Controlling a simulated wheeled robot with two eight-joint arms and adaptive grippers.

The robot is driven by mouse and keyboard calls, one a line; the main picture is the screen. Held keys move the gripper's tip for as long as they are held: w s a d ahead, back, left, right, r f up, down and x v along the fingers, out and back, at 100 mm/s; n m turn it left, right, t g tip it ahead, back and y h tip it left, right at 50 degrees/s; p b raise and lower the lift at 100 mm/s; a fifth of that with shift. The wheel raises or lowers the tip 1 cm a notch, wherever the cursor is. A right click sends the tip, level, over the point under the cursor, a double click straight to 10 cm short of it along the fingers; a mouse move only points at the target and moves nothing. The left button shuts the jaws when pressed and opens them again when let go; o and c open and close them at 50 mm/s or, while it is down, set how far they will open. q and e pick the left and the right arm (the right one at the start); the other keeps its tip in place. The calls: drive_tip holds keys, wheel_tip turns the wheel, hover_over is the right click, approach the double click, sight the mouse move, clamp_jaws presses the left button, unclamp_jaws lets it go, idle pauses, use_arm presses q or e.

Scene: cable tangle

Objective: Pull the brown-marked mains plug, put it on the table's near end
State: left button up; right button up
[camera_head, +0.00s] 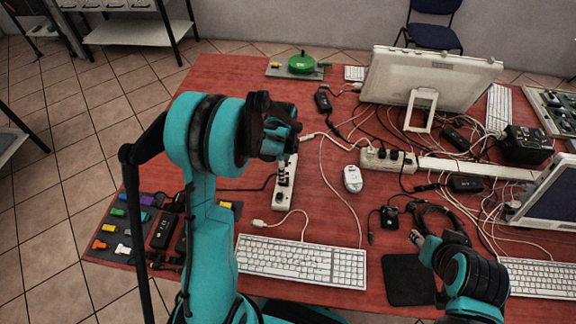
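A white power strip (284,192) lies lengthwise on the red table (330,215), with dark plug shapes at its upper part, just below my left gripper. A second white power strip (372,161) lies further right with dark plugs in it. No brown mark can be made out on any plug at this size. My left gripper (283,150) hangs over the far end of the first strip and hides part of it; its fingers are too dark to read. My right gripper (416,238) is low over the right side, beside a black mat; its finger state is unclear.
A white keyboard (302,262) lies along the near edge, with a white mouse (353,179) beyond it. Tangled cables, adapters and a monitor (425,75) fill the right side. A dark mat (408,281) lies near the front. The far left of the table is fairly clear.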

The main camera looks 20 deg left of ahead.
use_arm(q)
wheel_tip(320, 180, down, 6)
drive_tip(key=shift+f+b, duration=0.1)
drive_tip(key=shift+b, duration=0.75)
clamp_jaws()
